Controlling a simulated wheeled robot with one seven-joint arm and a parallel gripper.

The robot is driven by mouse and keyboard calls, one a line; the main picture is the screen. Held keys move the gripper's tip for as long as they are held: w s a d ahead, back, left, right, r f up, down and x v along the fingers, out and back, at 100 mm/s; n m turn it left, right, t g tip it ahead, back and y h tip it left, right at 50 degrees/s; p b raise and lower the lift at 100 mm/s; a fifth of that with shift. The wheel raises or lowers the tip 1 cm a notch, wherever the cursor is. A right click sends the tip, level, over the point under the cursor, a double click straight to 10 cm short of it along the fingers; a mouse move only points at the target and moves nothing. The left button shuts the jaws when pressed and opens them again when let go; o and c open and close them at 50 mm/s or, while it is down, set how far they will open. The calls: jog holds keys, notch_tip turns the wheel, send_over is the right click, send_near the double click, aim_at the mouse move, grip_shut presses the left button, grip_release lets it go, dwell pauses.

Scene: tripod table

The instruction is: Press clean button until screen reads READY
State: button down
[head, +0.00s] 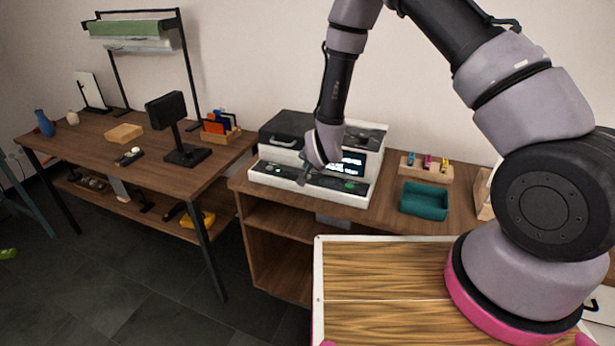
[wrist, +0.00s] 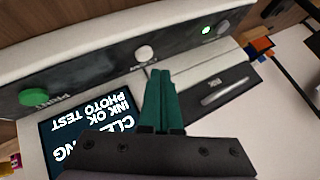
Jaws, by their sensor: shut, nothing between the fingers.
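A white and black printer (head: 262,170) stands on the wooden cabinet. Its dark front panel (wrist: 90,75) fills the upper wrist view, with a green button (wrist: 33,97) labelled PRINT, a white round button (wrist: 144,53) and a small lit green light (wrist: 206,30). The white button's label is not readable. The screen (wrist: 60,135) shows upside-down text reading "INK OK", "PHOTO TEST" and a partly covered word that looks like CLEANING. My gripper (wrist: 160,75) is shut and empty, its green fingertips close by the white button. I cannot tell whether they touch it.
A teal tray (head: 425,198) and a wooden holder with colored bottles (head: 427,168) sit right of the printer. A second table (head: 110,150) at left holds a black stand (head: 185,153) and a card box (head: 220,130). My arm blocks part of the right side.

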notch_tip(320, 180, up, 4)
jog(key=shift+r, duration=0.2)
dwell(0.7)
jog(key=shift+w+d+r, duration=0.1)
jog(key=shift+w+r, duration=0.05)
jog(key=shift+r, duration=0.15)
jog(key=s+d+r, duration=0.1)
jog(key=d+r, duration=0.4)
jog(key=r, duration=0.4)
jog(key=s+d+r, duration=0.1)
jog(key=d+r, duration=0.3)
jog(key=r, duration=0.5)
jog(key=s+d+r, duration=0.1)
jog(key=d+r, duration=0.4)
jog(key=r, duration=0.4)
jog(key=s+d+r, duration=0.4)
jog(key=s, duration=0.3)
jog(key=s+d+r+n+g, duration=0.1)
jog(key=s+d+r, duration=0.3)
jog(key=s, duration=0.4)
jog(key=s+d+r, duration=0.4)
jog(key=s, duration=0.4)
jog(key=shift+d+r+n+g+h, duration=0.2)
jog(key=shift+d+n+g+h, duration=0.1)
jog(key=shift+d+g, duration=0.1)
